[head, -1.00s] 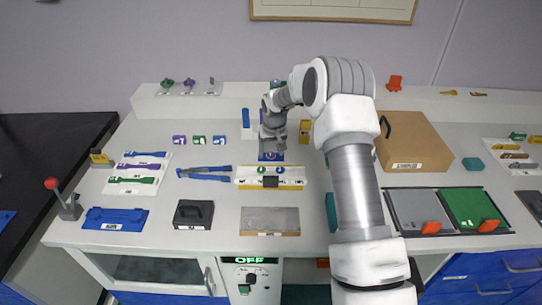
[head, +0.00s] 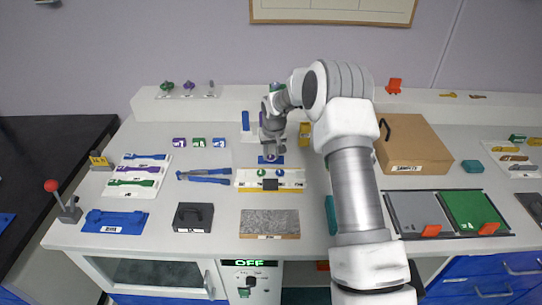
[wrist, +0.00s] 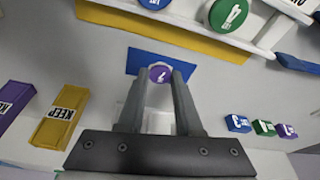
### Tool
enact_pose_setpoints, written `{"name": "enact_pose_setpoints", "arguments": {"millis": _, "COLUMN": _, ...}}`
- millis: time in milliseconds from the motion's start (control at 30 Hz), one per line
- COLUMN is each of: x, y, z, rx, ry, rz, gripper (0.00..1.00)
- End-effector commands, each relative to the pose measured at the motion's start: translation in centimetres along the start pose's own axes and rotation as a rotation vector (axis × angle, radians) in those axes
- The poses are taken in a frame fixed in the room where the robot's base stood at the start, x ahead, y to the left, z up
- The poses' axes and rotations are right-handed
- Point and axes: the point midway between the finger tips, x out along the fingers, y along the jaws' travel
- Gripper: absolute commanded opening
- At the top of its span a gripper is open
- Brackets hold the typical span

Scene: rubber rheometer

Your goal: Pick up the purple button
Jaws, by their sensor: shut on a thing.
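The purple button (wrist: 160,73) is a small round disc with a white mark. In the wrist view it sits between my fingertips, in front of a blue plate (wrist: 140,61). My gripper (wrist: 157,78) is shut on the button, one finger on each side. In the head view my gripper (head: 272,149) points down just over the blue plate (head: 263,160), and its fingers largely hide the button there. I cannot tell whether the button still touches the plate.
A yellow and white rack (head: 244,184) with blue and green buttons stands just in front of the plate. A yellow block (head: 304,132) stands to the right, and small purple, green and blue blocks (head: 198,143) to the left. A cardboard box (head: 415,145) is further right.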

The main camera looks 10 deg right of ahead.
Motion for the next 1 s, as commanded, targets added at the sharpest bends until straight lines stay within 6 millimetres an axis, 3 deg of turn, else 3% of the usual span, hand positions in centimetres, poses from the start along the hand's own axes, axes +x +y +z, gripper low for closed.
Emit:
{"name": "enact_pose_setpoints", "arguments": {"millis": 167, "x": -1.3, "y": 0.0, "z": -0.4, "rx": 0.001, "ry": 0.003, "rz": 0.0, "gripper": 0.0}}
{"name": "enact_pose_setpoints", "arguments": {"millis": 333, "x": -4.2, "y": 0.0, "z": -1.3, "rx": 0.0, "ry": 0.005, "rz": 0.0, "gripper": 0.0}}
{"name": "enact_pose_setpoints", "arguments": {"millis": 733, "x": -9.8, "y": 3.8, "z": 3.9, "rx": 0.003, "ry": 0.001, "rz": 0.001, "gripper": 0.0}}
{"name": "enact_pose_setpoints", "arguments": {"millis": 1000, "x": -12.4, "y": 5.4, "z": 6.1, "rx": 0.001, "ry": 0.0, "rz": 0.001, "gripper": 0.0}}
